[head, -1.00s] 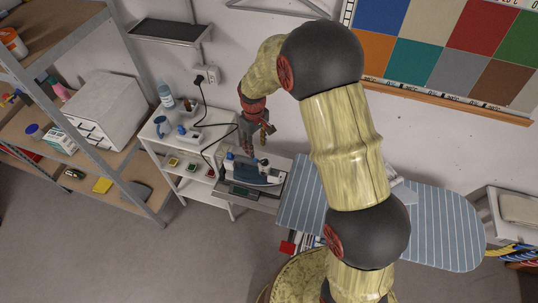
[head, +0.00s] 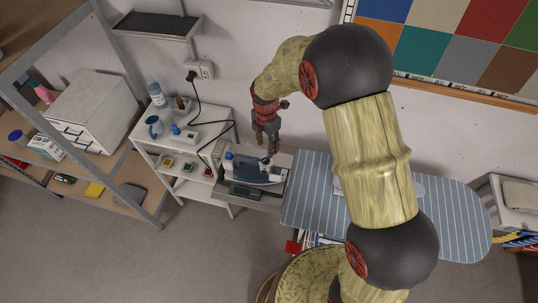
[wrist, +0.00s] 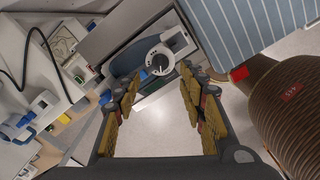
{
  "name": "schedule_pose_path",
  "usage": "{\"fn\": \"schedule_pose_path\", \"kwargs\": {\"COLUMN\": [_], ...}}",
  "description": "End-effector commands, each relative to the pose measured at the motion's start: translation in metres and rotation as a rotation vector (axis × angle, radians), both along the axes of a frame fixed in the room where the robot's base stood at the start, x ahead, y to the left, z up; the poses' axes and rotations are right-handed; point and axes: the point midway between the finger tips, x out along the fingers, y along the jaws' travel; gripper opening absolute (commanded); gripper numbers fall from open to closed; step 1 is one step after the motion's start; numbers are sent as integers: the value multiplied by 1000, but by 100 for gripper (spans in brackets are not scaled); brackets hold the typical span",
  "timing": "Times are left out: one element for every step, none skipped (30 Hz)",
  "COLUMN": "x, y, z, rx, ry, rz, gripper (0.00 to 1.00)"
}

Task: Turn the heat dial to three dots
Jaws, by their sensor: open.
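The iron (head: 262,172) is dark blue and grey-white and sits on a grey stand between the white shelf unit and the ironing board. In the wrist view its round white heat dial (wrist: 160,60) with a dark centre shows just beyond my fingertips, roughly between them.
The striped ironing board (head: 310,190) lies right of the iron. The white shelf unit (head: 207,130) at left holds a blue-handled jug (head: 154,126), bottles and a black cable (head: 213,124). The wall is close behind my gripper.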

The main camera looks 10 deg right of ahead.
Motion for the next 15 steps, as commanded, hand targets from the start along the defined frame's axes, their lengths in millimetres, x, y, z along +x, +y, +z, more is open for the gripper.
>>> {"fn": "schedule_pose_path", "kwargs": {"x": [0,0,0,-1,-1,-1,-1,-1,-1,-1,-1,-1,-1,-1,-1], "y": [0,0,0,0,0,0,0,0,0,0,0,-1,0,0,0], "z": [-1,-2,-5,-7,-10,-15,-19,-24,-31,-36,-40,-47,-51,-55,-60], "rx": [-1,-1,0,-1,-1,-1,-1,-1,-1,-1,-1,-1,-1,-1,-1], "ry": [1,1,2,3,3,3,3,4,5,4,4,5,4,3,3], "rz": [18,26,31,33,33,32,32,32,31,31,31,31,30,30,30], "gripper": [41,41,41,41,41,41,41,41,41,41,41,41,41,41,41]}}
